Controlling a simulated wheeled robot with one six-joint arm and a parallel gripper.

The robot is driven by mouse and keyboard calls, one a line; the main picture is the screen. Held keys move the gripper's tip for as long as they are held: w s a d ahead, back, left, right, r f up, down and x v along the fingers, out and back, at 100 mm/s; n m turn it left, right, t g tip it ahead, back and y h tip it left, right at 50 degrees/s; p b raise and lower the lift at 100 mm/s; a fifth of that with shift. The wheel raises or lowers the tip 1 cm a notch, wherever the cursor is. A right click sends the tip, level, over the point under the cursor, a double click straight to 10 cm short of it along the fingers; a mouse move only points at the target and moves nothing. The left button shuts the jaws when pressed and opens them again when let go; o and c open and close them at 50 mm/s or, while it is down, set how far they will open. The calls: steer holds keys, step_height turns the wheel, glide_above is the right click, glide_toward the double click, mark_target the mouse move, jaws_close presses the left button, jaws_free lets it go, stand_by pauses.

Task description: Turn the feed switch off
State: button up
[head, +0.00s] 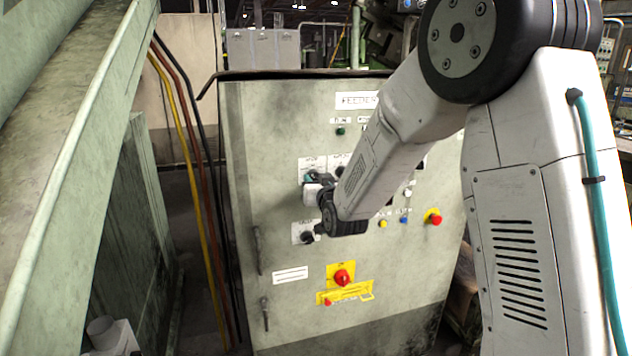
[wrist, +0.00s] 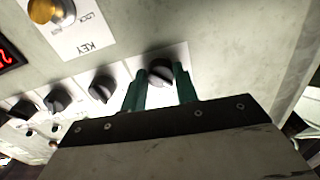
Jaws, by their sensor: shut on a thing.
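A pale green feeder cabinet (head: 270,130) stands ahead, with a control panel on its front. My gripper (head: 313,180) is at the upper-left switch of the panel. In the wrist view my gripper (wrist: 160,86) has one green finger on each side of a black rotary knob (wrist: 160,70), shut on it. The knob sits on a white label plate (head: 311,163) whose print is too small to read. The fingers hide the knob's sides, and its pointer setting cannot be made out.
More black knobs (wrist: 102,87) sit in a row beside the held one. A brass key switch (wrist: 45,10) is nearby. A red knob on yellow (head: 342,277) and a red button (head: 435,218) are on the panel. Hanging cables (head: 187,160) run left of the cabinet.

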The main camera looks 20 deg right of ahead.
steer(key=shift+m, duration=4.1)
steer(key=o, duration=1)
steer(key=shift+s, duration=0.1)
steer(key=s, duration=0.7)
steer(key=shift+s, duration=0.3)
